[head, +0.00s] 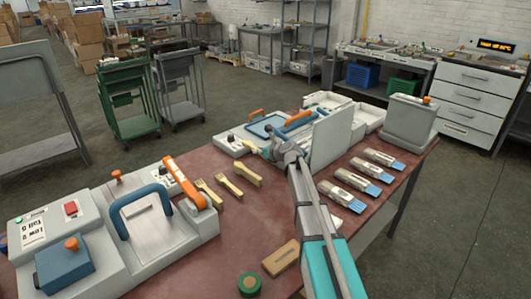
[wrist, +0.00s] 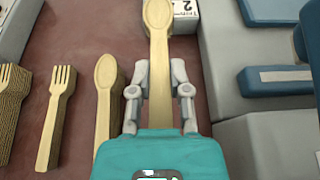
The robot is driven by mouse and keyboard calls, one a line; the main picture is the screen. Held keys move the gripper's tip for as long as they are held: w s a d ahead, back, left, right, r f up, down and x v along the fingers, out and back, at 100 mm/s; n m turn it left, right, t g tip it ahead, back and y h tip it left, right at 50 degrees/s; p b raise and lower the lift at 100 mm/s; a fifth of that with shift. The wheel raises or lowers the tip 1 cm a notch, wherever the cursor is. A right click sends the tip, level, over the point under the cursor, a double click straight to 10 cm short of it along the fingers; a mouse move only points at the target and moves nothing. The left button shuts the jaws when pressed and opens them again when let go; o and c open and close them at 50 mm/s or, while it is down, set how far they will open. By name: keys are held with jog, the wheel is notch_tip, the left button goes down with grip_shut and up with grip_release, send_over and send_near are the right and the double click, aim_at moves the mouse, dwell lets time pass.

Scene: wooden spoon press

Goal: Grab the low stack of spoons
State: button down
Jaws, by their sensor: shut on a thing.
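In the wrist view, my gripper (wrist: 159,92) is shut on a stack of wooden spoons (wrist: 158,45), with one finger on each side of its handle. The held spoon's bowl points away, toward the top edge. How thick this stack is cannot be told from above. Another spoon stack (wrist: 107,95) lies just left of the fingers, apart from them. In the head view, my gripper (head: 273,152) is low over the table beside the press, and it partly hides what it holds.
Fork stacks (wrist: 57,115) lie farther left. A grey press (wrist: 285,25) stands close on the right. In the head view, an orange-levered machine (head: 183,180) stands left, and wrapped bundles with blue ends (head: 358,180) lie right. The red table (head: 235,225) has free room in its middle.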

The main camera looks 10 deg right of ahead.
jog(key=w+a+r+p, duration=0.4)
jog(key=w+a+r, duration=0.1)
jog(key=a, duration=0.3)
jog(key=shift+a, duration=0.3)
jog(key=shift+w+r, duration=0.1)
jog(key=shift+r, duration=0.05)
